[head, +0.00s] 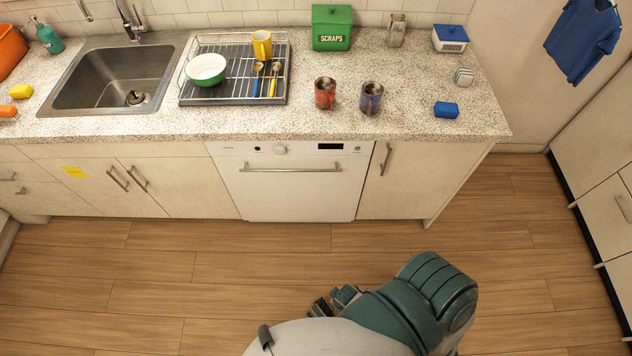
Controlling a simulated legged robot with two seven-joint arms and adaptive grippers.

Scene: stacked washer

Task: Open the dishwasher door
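The dishwasher (297,200) is built in under the counter, and its white front door is closed. A horizontal bar handle (305,170) runs across the upper part of the door. A control strip with a knob (280,149) and a dark display (330,146) sits above the handle. My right gripper (335,301) shows only as small dark parts at the bottom middle, beside my teal arm link. It is over the floor, apart from the door, and its fingers are mostly hidden. My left gripper is out of view.
The wood floor (200,265) before the dishwasher is clear. Cabinets flank it, one with a vertical handle (386,160) close on the right.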

